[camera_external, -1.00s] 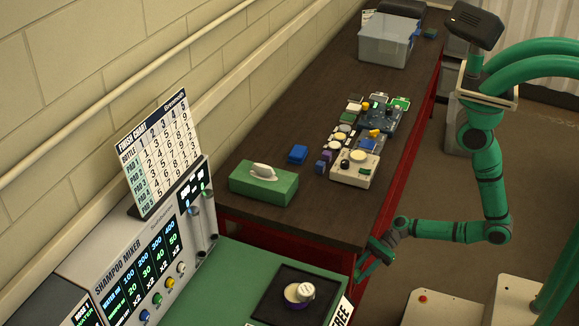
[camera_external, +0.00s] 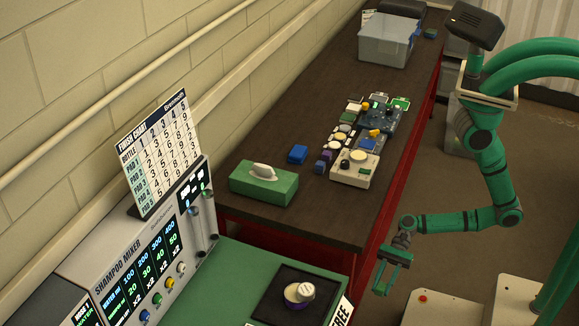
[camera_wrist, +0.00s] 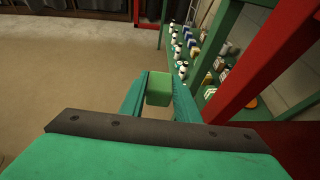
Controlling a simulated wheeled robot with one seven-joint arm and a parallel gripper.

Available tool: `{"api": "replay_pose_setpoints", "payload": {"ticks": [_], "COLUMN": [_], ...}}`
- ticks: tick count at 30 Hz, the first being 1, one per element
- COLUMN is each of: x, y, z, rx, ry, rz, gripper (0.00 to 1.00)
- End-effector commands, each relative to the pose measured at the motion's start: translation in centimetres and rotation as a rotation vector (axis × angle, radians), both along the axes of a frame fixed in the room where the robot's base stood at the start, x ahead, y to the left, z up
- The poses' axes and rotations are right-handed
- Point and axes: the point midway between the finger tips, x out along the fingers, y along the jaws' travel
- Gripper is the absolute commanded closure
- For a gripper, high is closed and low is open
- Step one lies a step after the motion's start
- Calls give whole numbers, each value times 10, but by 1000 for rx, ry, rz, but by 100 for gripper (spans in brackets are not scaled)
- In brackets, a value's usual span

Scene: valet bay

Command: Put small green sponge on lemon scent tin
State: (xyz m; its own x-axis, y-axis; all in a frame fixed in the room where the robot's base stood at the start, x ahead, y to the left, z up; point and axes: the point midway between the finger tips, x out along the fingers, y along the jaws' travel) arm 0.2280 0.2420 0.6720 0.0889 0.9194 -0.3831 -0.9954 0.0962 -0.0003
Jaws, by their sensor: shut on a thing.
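My gripper (camera_external: 381,290) is off the front edge of the dark bench, beside its red frame, pointing down. In the wrist view my gripper (camera_wrist: 158,98) is shut on a small green sponge (camera_wrist: 158,88), a block between its two green fingers. A round tin (camera_external: 297,295) with a purplish side and a pale top piece sits on a black tray (camera_external: 265,308) on the green counter. No lemon label is readable, so I cannot tell which item is the lemon scent tin.
Bottles (camera_wrist: 182,70) stand on a low shelf beside the gripper.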

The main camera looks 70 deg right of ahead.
Motion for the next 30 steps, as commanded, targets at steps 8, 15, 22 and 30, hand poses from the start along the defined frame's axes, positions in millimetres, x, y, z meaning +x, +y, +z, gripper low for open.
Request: {"api": "replay_pose_setpoints", "payload": {"ticks": [8,15,22,30], "x": [-8,-6,-3,2], "y": [69,131,176,224], "z": [23,49,73,106], "rx": [5,5,3,4], "ry": [0,1,3,4], "rz": [-198,-365,-462,-548], "gripper": [92,92,92,92]}}
